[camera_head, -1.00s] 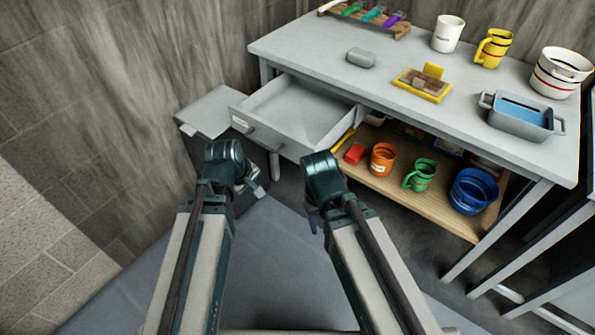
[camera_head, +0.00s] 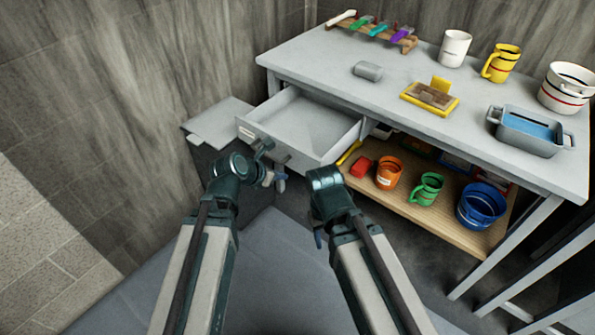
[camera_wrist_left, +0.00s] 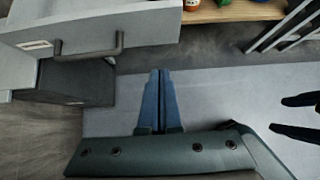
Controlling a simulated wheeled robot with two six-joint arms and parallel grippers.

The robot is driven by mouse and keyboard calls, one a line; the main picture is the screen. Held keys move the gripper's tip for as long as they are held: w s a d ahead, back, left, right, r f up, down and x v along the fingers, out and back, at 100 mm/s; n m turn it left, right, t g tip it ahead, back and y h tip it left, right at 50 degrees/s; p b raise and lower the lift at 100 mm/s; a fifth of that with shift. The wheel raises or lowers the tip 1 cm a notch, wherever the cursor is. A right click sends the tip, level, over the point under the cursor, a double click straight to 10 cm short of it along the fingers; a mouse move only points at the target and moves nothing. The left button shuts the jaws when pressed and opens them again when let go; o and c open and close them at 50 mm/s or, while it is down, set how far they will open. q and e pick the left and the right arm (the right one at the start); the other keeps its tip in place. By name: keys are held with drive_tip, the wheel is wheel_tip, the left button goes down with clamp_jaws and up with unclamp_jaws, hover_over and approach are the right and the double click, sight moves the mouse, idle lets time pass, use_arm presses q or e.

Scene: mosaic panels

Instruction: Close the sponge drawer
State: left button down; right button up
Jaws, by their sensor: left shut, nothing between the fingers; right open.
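The drawer (camera_head: 300,118) under the grey table is pulled out, and its inside looks empty. Its front carries a small label and a dark bar handle. The drawer front (camera_wrist_left: 150,24) and its handle (camera_wrist_left: 92,48) also show in the left wrist view. My left gripper (camera_head: 279,182) is shut and empty, just in front of the drawer front. In the left wrist view its blue fingers (camera_wrist_left: 158,88) are together, below and right of the handle, apart from it. My right gripper (camera_head: 318,240) is lower and farther right, mostly hidden by its wrist; its open fingers (camera_wrist_left: 298,114) show in the left wrist view.
On the table (camera_head: 330,52) stand a grey block (camera_head: 367,70), a yellow tray (camera_head: 425,102), mugs and a grey-blue basin (camera_head: 530,128). A grey bin (camera_head: 220,122) stands left of the drawer.

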sight(308, 170)
use_arm(q)
drive_tip(key=b+x, duration=0.2)
drive_tip(key=x, duration=0.2)
drive_tip(key=r+b+x, duration=0.1)
drive_tip(key=b+x, duration=0.1)
drive_tip(key=x, duration=0.2)
drive_tip(key=w+b+x, duration=0.1)
drive_tip(key=b+x, duration=0.1)
drive_tip(key=x, duration=0.2)
drive_tip(key=shift+w+d+r+b, duration=0.1)
drive_tip(key=shift+d+r+b, duration=0.2)
drive_tip(key=shift+d, duration=0.1)
drive_tip(key=shift+w+d, duration=0.35)
drive_tip(key=shift+w, duration=0.1)
drive_tip(key=shift+w, duration=0.1)
